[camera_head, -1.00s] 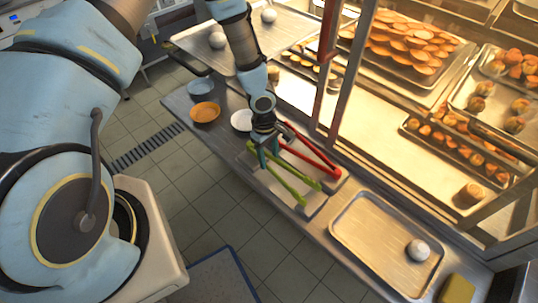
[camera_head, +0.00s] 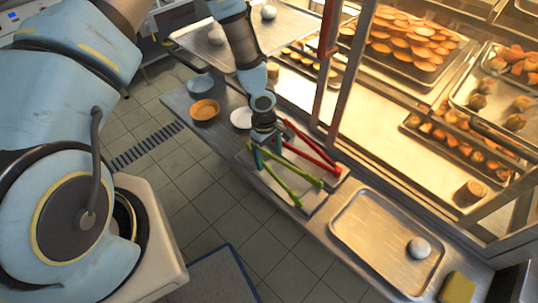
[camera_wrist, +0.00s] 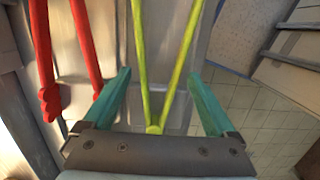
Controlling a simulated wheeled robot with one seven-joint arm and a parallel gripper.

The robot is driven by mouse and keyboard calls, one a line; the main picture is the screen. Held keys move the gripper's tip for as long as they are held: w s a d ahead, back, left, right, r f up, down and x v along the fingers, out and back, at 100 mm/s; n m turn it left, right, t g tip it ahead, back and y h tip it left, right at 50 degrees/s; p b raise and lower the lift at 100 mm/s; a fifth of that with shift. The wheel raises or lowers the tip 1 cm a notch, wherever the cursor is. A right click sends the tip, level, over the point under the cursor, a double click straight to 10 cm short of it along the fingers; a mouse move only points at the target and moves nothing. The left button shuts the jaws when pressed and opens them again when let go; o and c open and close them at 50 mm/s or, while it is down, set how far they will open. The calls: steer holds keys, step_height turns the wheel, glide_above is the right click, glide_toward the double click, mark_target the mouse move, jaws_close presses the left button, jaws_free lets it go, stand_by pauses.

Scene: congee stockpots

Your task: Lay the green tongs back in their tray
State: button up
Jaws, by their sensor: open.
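The green tongs (camera_head: 289,183) lie on the pale tray (camera_head: 315,201) on the counter, their two arms spread toward the lower right. In the wrist view the green tongs (camera_wrist: 152,75) run between my two teal fingers, with the joined end near the gripper's palm. My gripper (camera_head: 269,158) is open over that joined end, with a clear gap on both sides of the tongs. It also fills the bottom of the wrist view (camera_wrist: 158,88). My gripper partly hides the joined end in the head view.
Red tongs (camera_head: 314,152) lie just right of the green ones, close to a finger. A metal tray (camera_head: 345,232) with a white ball stands at the lower right. An orange bowl (camera_head: 205,110) and a white plate (camera_head: 241,118) are behind. A glass display case borders the counter.

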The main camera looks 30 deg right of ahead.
step_height(320, 180, up, 11)
steer(key=w, duration=0.1)
steer(key=shift+w+a+f, duration=0.15)
steer(key=shift+a, duration=0.05)
